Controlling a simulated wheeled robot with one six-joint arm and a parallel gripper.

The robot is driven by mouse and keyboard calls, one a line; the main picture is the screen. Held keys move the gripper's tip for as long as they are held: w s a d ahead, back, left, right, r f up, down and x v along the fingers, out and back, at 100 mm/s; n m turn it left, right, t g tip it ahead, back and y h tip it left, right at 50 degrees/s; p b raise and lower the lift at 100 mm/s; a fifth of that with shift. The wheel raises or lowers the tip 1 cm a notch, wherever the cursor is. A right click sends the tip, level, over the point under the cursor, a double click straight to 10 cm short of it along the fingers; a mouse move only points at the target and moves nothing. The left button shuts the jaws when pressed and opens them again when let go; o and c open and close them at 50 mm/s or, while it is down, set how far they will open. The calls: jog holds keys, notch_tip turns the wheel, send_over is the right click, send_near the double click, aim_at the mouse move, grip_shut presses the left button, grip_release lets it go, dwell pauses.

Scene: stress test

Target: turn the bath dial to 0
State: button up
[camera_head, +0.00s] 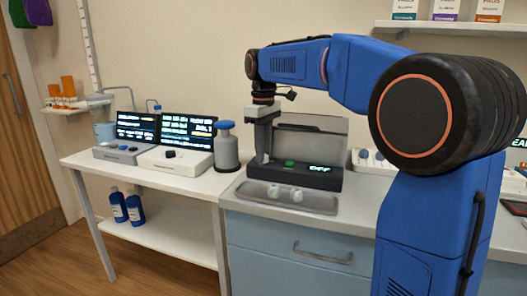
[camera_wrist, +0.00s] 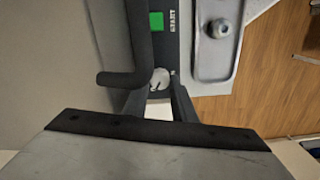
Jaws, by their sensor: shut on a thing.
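The bath (camera_head: 312,177) stands on the counter with its grey lid (camera_head: 318,145) raised. Its dark front panel carries a green button (camera_head: 289,163) and a lit display (camera_head: 320,168) that seems to read OFF. My gripper (camera_head: 262,158) points down at the left end of the panel and hides the dial there. In the wrist view the pale round dial (camera_wrist: 160,78) shows between my gripper's fingertips (camera_wrist: 158,92), which are shut on it. A dark mark shows on the dial's face, but its setting is too small to read. The green button (camera_wrist: 156,21) lies beyond it.
A grey tray (camera_head: 325,204) with small round pieces lies in front of the bath. A grey bottle (camera_head: 226,148) stands close on the left. In the wrist view a dark bent bar (camera_wrist: 139,50) runs close beside the dial. Devices with screens (camera_head: 188,132) stand farther left.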

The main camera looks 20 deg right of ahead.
dwell(0.3)
jog(key=o, duration=0.8)
notch_tip(320, 180, up, 18)
jog(key=shift+f, duration=0.25)
dwell(0.4)
